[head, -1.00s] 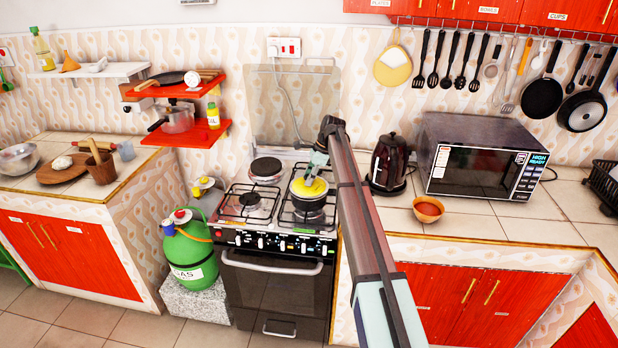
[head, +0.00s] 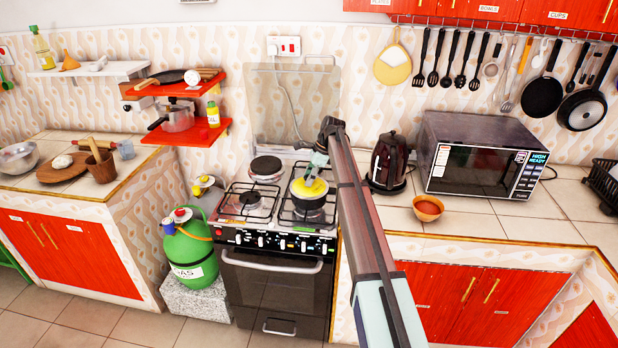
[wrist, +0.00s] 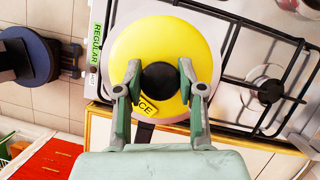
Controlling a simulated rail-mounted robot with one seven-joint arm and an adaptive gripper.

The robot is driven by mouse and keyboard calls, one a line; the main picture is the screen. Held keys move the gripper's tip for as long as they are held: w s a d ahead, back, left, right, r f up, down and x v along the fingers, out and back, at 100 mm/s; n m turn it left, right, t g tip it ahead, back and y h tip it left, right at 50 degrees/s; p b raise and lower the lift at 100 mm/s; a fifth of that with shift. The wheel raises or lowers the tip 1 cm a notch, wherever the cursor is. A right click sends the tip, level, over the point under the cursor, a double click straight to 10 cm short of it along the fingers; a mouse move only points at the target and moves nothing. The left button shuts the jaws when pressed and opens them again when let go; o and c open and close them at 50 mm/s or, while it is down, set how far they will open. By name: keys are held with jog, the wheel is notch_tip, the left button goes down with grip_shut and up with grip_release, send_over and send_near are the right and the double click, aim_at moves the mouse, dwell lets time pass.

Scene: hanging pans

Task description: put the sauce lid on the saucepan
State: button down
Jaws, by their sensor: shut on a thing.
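The sauce lid (head: 318,184) is a yellow disc with a black knob and a partly hidden label ending in "CE". It also shows in the wrist view (wrist: 165,38). My gripper (head: 316,167) comes from above, with its two fingers (wrist: 158,77) shut on the knob. The saucepan (head: 308,204) is on the front right burner, directly under the lid. Its dark handle (wrist: 143,133) shows below the lid in the wrist view. The lid covers the pan's opening; I cannot tell whether it rests fully on the rim.
The stove (head: 275,215) has other burners free. A second yellow lid-like thing (head: 204,182) is left of the stove, above the green gas bottle (head: 188,250). A kettle (head: 388,163), a small bowl (head: 428,208) and a microwave (head: 482,155) stand on the right counter.

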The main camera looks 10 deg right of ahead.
jog(key=c, duration=0.6)
grip_release()
